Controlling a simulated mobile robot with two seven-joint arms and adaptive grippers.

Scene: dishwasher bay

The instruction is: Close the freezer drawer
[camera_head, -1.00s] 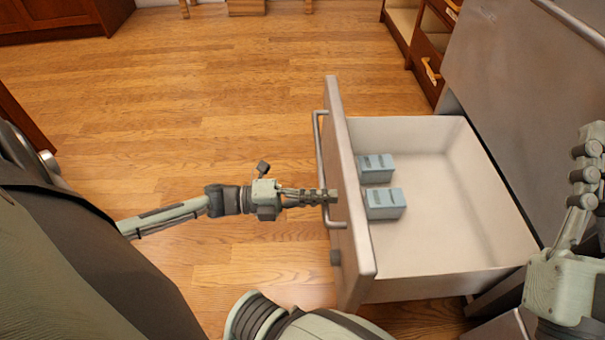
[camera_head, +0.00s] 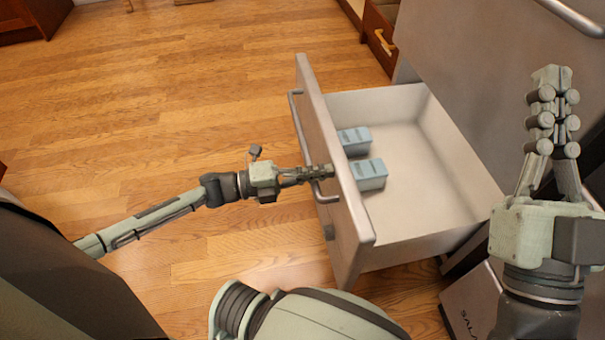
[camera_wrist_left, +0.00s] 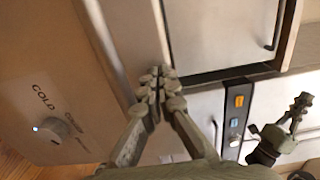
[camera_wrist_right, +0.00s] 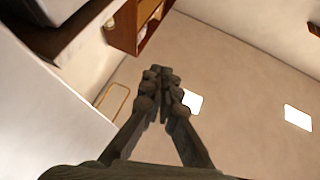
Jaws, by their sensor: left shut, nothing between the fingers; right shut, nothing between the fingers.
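The freezer drawer (camera_head: 425,190) stands pulled out, its white inside open to view. Its grey front panel (camera_head: 352,225) carries a bar handle (camera_head: 299,125). My left gripper (camera_head: 328,171) is shut and empty, its fingertips at the outer side of the front panel by the handle; I cannot tell whether they touch. In the left wrist view its closed fingers (camera_wrist_left: 157,85) lie over the panel, beside a knob (camera_wrist_left: 53,130) marked COLD. My right gripper (camera_head: 553,95) is shut and empty, pointing up on the right in front of the grey appliance; it also shows in the right wrist view (camera_wrist_right: 160,78).
Two light blue boxes (camera_head: 355,141) (camera_head: 369,175) lie in the drawer close behind its front panel. The tall grey appliance front (camera_head: 490,75) rises behind the drawer. Brown wooden cabinets (camera_head: 377,38) stand beyond it. The wooden floor (camera_head: 170,100) on the left is clear.

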